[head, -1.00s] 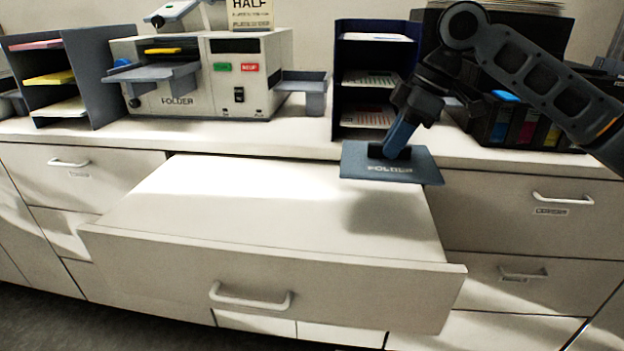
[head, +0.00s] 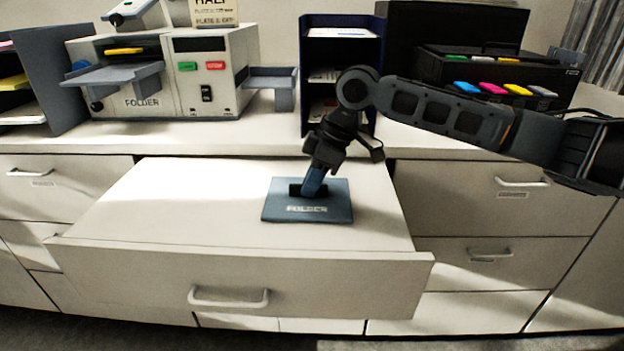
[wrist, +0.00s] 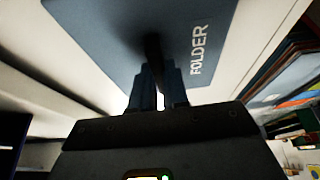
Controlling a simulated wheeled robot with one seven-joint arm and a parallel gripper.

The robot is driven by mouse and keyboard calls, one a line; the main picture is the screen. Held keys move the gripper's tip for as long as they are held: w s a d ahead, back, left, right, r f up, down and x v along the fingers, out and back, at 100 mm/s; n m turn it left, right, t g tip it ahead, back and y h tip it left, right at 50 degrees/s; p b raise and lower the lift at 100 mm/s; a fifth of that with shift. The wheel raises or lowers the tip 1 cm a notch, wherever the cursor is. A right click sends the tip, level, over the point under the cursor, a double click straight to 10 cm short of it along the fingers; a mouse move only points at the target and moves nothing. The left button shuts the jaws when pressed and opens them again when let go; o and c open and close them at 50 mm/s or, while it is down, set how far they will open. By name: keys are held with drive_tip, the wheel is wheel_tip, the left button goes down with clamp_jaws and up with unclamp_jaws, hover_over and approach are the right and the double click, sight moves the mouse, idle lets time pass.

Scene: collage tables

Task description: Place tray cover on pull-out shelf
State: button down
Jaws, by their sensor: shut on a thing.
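The tray cover is a flat blue-grey plate (head: 330,214) marked FOLDER. In the head view it lies flat over the right part of the pull-out shelf (head: 190,205), at or just above its surface; I cannot tell if it touches. My gripper (head: 312,186) points down and is shut on the cover's upright handle at the middle of the plate. In the wrist view the plate (wrist: 100,35) fills the upper middle, with the dark handle (wrist: 153,50) between the fingers (wrist: 157,92). The shelf is pulled out, and its white top is otherwise bare.
The folder machine (head: 165,80) stands on the counter (head: 120,140) behind, at left. A dark paper rack (head: 345,50) is behind my gripper. A black printer (head: 500,75) with coloured cartridges stands at right. The left part of the shelf is free.

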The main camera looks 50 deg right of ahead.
drive_tip(key=shift+f, duration=0.15)
drive_tip(key=c, duration=1.1)
unclamp_jaws()
drive_tip(key=b+v, duration=0.1)
drive_tip(key=v, duration=1.1)
drive_tip(key=shift+s, duration=0.1)
drive_tip(key=shift+a, duration=0.1)
